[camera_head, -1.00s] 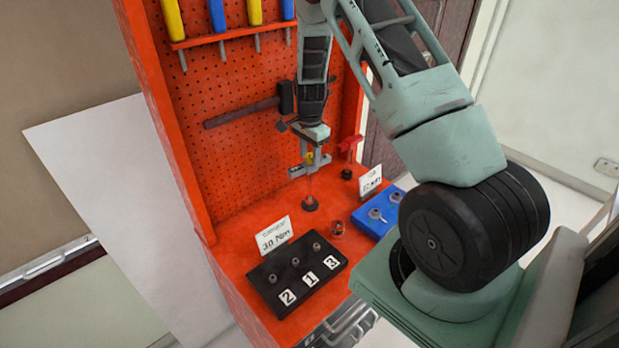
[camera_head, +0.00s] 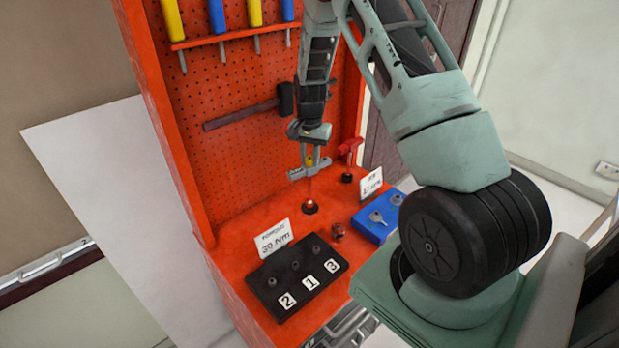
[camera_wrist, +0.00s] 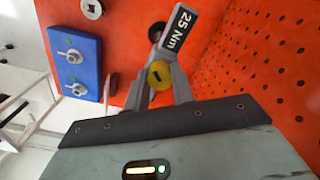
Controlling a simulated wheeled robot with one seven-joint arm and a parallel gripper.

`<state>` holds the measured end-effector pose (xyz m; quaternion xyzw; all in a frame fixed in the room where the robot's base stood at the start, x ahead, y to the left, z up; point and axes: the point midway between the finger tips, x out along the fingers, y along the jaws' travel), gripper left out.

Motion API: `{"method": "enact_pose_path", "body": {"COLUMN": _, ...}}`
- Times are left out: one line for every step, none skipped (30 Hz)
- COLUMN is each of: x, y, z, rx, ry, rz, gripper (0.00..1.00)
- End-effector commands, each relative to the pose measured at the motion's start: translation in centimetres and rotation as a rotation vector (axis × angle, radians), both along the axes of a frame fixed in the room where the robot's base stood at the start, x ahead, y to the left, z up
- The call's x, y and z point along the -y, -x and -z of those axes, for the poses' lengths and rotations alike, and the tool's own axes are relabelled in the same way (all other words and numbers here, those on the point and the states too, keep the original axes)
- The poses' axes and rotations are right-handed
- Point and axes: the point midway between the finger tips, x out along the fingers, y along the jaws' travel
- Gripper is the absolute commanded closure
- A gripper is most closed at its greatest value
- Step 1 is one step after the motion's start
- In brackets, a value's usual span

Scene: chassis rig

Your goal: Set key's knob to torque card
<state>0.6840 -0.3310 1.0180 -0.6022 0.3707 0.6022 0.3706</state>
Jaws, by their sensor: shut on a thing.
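The key stands upright in a dark round base (camera_head: 310,207) on the orange bench, its thin shaft below my gripper. My gripper (camera_head: 309,164) is shut on the yellow knob at the key's top. In the wrist view the knob (camera_wrist: 159,74) sits between the fingers, with a dark slot across its face. A dark scale plate (camera_wrist: 177,30) beside it reads 25 Nm. The white torque card (camera_head: 273,238) stands behind the black block; its small print is blurred and the number looks like 20 or 30 Nm.
A red-handled tool (camera_head: 348,158) stands right of my gripper. The pegboard (camera_head: 245,85) rises close behind.

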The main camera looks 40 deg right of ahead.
Motion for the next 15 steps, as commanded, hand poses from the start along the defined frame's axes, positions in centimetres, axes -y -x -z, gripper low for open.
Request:
{"method": "enact_pose_path", "body": {"x": 0.00, "y": 0.01, "z": 0.02, "rx": 0.000, "ry": 0.000, "rz": 0.000, "gripper": 0.88}}
{"method": "enact_pose_path", "body": {"x": 0.00, "y": 0.01, "z": 0.02, "rx": 0.000, "ry": 0.000, "rz": 0.000, "gripper": 0.88}}
{"method": "enact_pose_path", "body": {"x": 0.00, "y": 0.01, "z": 0.02, "rx": 0.000, "ry": 0.000, "rz": 0.001, "gripper": 0.88}}
{"method": "enact_pose_path", "body": {"x": 0.00, "y": 0.01, "z": 0.02, "rx": 0.000, "ry": 0.000, "rz": 0.002, "gripper": 0.88}}
{"method": "enact_pose_path", "body": {"x": 0.00, "y": 0.01, "z": 0.01, "rx": 0.000, "ry": 0.000, "rz": 0.007, "gripper": 0.88}}
{"method": "enact_pose_path", "body": {"x": -0.03, "y": 0.01, "z": 0.00, "rx": -0.001, "ry": 0.000, "rz": 0.021, "gripper": 0.88}}
{"method": "enact_pose_path", "body": {"x": -0.04, "y": 0.00, "z": -0.02, "rx": -0.001, "ry": 0.000, "rz": 0.038, "gripper": 0.88}}
{"method": "enact_pose_path", "body": {"x": -0.07, "y": -0.01, "z": -0.03, "rx": -0.001, "ry": 0.000, "rz": 0.058, "gripper": 0.88}}
{"method": "enact_pose_path", "body": {"x": -0.07, "y": -0.01, "z": -0.05, "rx": -0.001, "ry": 0.000, "rz": 0.092, "gripper": 0.88}}
{"method": "enact_pose_path", "body": {"x": -0.04, "y": 0.00, "z": -0.06, "rx": -0.001, "ry": 0.000, "rz": 0.121, "gripper": 0.88}}
{"method": "enact_pose_path", "body": {"x": -0.03, "y": 0.01, "z": -0.07, "rx": -0.001, "ry": 0.000, "rz": 0.145, "gripper": 0.88}}
{"method": "enact_pose_path", "body": {"x": -0.04, "y": 0.00, "z": -0.07, "rx": -0.001, "ry": 0.000, "rz": 0.174, "gripper": 0.88}}
{"method": "enact_pose_path", "body": {"x": -0.07, "y": -0.01, "z": -0.07, "rx": -0.001, "ry": 0.000, "rz": 0.197, "gripper": 0.88}}
{"method": "enact_pose_path", "body": {"x": -0.08, "y": -0.02, "z": -0.08, "rx": 0.000, "ry": 0.000, "rz": 0.220, "gripper": 0.88}}
{"method": "enact_pose_path", "body": {"x": -0.04, "y": 0.00, "z": -0.08, "rx": -0.001, "ry": 0.000, "rz": 0.248, "gripper": 0.88}}
